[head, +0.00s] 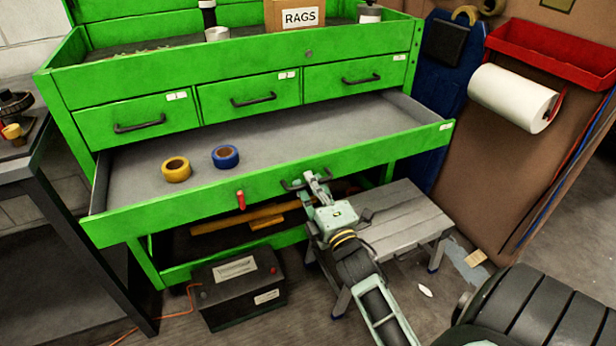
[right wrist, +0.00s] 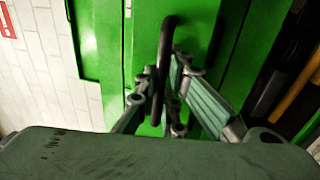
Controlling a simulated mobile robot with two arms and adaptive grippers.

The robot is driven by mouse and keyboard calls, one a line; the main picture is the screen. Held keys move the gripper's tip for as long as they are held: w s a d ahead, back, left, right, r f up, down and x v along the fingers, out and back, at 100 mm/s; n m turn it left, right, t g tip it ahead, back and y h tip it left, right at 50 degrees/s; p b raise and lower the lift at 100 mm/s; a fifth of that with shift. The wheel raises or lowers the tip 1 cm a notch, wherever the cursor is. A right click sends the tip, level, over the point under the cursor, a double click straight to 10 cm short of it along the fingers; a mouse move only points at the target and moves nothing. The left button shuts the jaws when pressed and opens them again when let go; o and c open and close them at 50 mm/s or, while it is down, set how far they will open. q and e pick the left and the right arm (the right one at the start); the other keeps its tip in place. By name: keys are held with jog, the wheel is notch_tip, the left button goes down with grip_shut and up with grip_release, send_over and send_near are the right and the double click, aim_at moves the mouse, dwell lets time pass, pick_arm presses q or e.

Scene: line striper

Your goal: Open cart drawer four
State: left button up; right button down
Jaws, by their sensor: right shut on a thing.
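The green cart (head: 65,90) has a row of 3 small drawers with black handles. Below them a wide drawer (head: 160,212) is pulled far out and shows its grey floor (head: 300,135). A yellow tape roll (head: 176,169) and a blue tape roll (head: 225,157) lie inside it. My right gripper (head: 312,182) is at the wide drawer's front. In the right wrist view its fingers (right wrist: 165,100) are shut around the black handle (right wrist: 166,60). My left gripper is not in view.
A grey step stool (head: 400,222) stands under the drawer's right side, behind my right arm. A black battery (head: 238,288) sits on the floor. A dark bench (head: 60,190) is at left. A RAGS box (head: 294,15) is on the cart top.

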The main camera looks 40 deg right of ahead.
jog(key=shift+s, duration=0.1)
jog(key=c, duration=2.1)
grip_release()
jog(key=shift+s, duration=0.1)
jog(key=v, duration=1.2)
